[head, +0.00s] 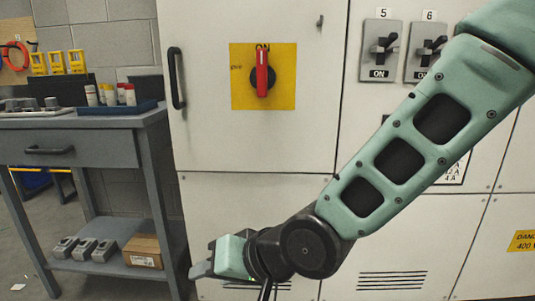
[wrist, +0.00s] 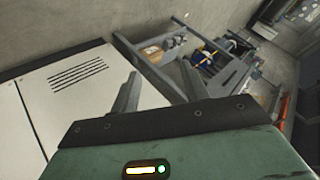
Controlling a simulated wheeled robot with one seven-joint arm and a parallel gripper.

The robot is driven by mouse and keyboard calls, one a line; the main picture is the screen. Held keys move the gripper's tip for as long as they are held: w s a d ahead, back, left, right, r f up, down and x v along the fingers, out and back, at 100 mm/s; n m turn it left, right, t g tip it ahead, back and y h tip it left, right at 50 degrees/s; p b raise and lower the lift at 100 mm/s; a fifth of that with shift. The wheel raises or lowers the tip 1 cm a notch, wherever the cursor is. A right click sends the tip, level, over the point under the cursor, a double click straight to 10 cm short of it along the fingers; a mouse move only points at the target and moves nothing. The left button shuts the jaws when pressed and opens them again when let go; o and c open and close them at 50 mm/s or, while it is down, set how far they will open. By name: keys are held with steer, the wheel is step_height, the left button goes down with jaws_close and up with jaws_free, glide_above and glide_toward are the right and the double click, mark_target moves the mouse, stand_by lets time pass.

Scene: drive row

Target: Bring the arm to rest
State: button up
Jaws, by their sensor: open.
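My arm reaches across the head view from the upper right down to the lower middle. My gripper (head: 203,270) is at the lower left end of the arm, in front of the lower cabinet panels and beside the workbench. In the wrist view, the two fingers of my gripper (wrist: 128,92) stand apart, with nothing visible between them. The gripper is open and empty. Its far fingertip is only partly clear in the head view.
A white cabinet (head: 250,145) carries a red rotary handle (head: 262,75) on a yellow plate, and switches (head: 381,50) marked ON. A grey workbench (head: 70,150) stands at the left with a blue tray (head: 118,108); its lower shelf holds a cardboard box (head: 142,251).

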steer(key=s+d+n+g+h, duration=0.1)
steer(key=s+d+n+h, duration=0.15)
steer(key=s+d, duration=0.4)
steer(key=s+d+r+n+g+h+p, duration=0.1)
steer(key=s+d+g+h, duration=0.15)
steer(key=d, duration=0.65)
steer(key=s+d+n+g+h, duration=0.1)
steer(key=s+d+h, duration=0.2)
steer(key=s+d, duration=0.3)
step_height(320, 180, up, 32)
steer(key=w+p, duration=0.1)
steer(key=p, duration=3.1)
steer(key=shift+w+d+p, duration=0.15)
steer(key=shift+d+p, duration=0.15)
steer(key=shift+d, duration=0.1)
steer(key=shift+r, duration=0.1)
